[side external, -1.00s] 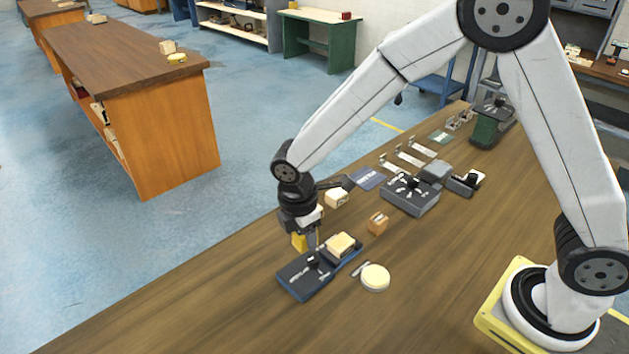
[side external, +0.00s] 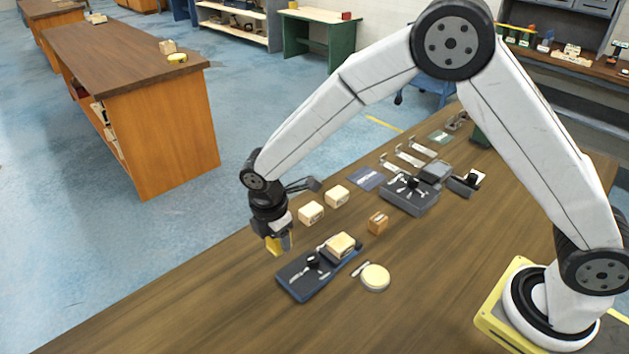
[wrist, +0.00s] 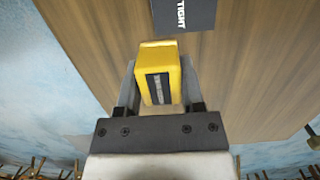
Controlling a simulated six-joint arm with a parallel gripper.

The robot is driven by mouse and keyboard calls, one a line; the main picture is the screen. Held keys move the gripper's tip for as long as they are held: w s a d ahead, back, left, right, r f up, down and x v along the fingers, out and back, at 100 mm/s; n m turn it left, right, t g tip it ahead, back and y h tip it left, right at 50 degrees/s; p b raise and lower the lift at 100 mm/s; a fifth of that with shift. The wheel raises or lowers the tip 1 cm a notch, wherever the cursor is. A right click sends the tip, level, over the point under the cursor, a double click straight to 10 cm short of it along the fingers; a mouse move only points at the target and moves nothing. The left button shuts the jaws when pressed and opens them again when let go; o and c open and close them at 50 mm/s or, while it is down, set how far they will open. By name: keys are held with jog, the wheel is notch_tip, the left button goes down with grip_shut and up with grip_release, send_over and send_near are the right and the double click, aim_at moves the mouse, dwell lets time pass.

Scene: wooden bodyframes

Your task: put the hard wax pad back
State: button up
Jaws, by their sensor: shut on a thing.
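My gripper (side external: 281,242) is shut on a yellow block (side external: 273,246) with a dark label strip. In the wrist view the block (wrist: 160,68) sits between my two fingers (wrist: 161,85); its label is too small to read, so I cannot confirm that it is the hard wax pad. In the side view it appears above the table near its left edge, up and left of a dark blue tray (side external: 302,287). The tray carries a cream block, a black knob-like part and thin metal pieces.
A round pale disc (side external: 375,277) lies right of the tray. Two cream blocks (side external: 311,212) and a small brown block (side external: 378,222) stand behind it. A grey case (side external: 410,203) is farther back. In the wrist view, a dark panel (wrist: 182,14) reads "TIGHT". The front tabletop is clear.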

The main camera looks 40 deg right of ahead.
jog(key=w+a+f, duration=0.1)
jog(key=w+f, duration=0.1)
jog(key=w, duration=0.2)
send_over(253, 262)
jog(key=shift+s+a+f, duration=0.1)
jog(key=shift+s+f, duration=0.05)
jog(key=shift+f, duration=1.15)
jog(key=shift+s+f, duration=0.1)
jog(key=shift+f, duration=1.15)
jog(key=shift+f, duration=0.1)
jog(key=shift+w+a+f, duration=0.1)
jog(key=shift+w+f, duration=0.15)
jog(key=shift+f, duration=1.45)
jog(key=shift+f, duration=0.15)
jog(key=o, duration=1.1)
